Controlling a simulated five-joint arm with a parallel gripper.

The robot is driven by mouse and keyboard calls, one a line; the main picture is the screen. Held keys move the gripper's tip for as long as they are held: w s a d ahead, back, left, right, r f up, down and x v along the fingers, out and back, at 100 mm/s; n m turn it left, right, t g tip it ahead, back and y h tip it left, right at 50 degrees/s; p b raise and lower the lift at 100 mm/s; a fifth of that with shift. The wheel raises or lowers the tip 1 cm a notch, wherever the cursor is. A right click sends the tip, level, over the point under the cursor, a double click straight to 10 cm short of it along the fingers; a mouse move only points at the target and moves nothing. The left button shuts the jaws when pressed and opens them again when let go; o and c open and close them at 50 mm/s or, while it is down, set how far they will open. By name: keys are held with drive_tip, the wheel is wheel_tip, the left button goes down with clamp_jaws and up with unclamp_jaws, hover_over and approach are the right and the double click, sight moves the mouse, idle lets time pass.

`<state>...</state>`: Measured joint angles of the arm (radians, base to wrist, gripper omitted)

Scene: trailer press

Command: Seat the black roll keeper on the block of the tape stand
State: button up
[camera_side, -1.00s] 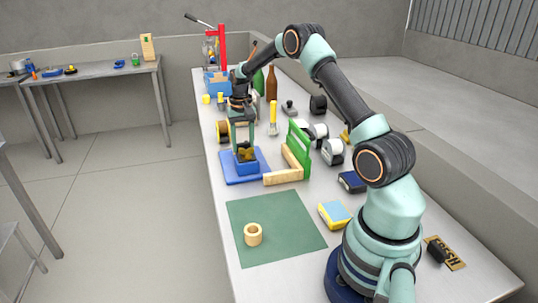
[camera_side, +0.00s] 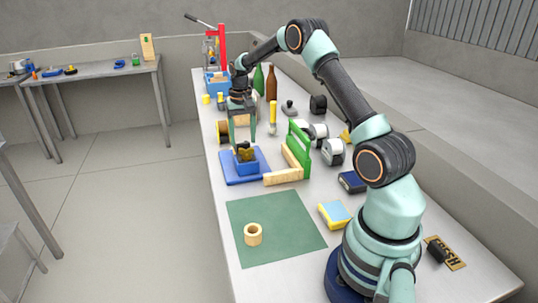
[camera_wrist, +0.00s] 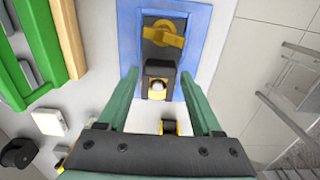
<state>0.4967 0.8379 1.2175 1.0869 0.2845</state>
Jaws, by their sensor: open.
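The tape stand has a flat blue base (camera_side: 231,179) and a raised blue block (camera_side: 247,168); its base also shows in the wrist view (camera_wrist: 196,22). The black roll keeper (camera_side: 246,150), with a yellow wing-shaped part on it, is on top of the block; it shows in the wrist view (camera_wrist: 158,52) too. I cannot tell whether it sits fully down. My gripper (camera_side: 243,144) is open above the stand. In the wrist view its two fingertips (camera_wrist: 157,74) stand apart, to either side of the keeper's near end, with gaps visible.
A green frame (camera_side: 299,140) and a wooden bar (camera_side: 283,177) stand just right of the stand. A yellow-and-black roll (camera_side: 222,131) is behind it.

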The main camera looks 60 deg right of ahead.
drive_tip(key=shift+r, duration=1.3)
drive_tip(key=o, duration=0.5)
drive_tip(key=shift+o, duration=0.2)
wheel_tip(320, 180, up, 12)
drive_tip(key=s+a+r+n+t, duration=0.1)
drive_tip(key=s+a+r+n, duration=0.1)
drive_tip(key=a+r, duration=0.45)
drive_tip(key=s+a+f+n+t, duration=0.2)
drive_tip(key=s+a+n, duration=0.1)
drive_tip(key=s+a, duration=0.5)
drive_tip(key=s+a+f+n+t, duration=0.2)
drive_tip(key=s+a+n, duration=0.2)
drive_tip(key=s+a, duration=0.3)
drive_tip(key=a, duration=0.3)
drive_tip(key=shift+s+a+f+t, duration=0.3)
drive_tip(key=shift+s+f, duration=0.05)
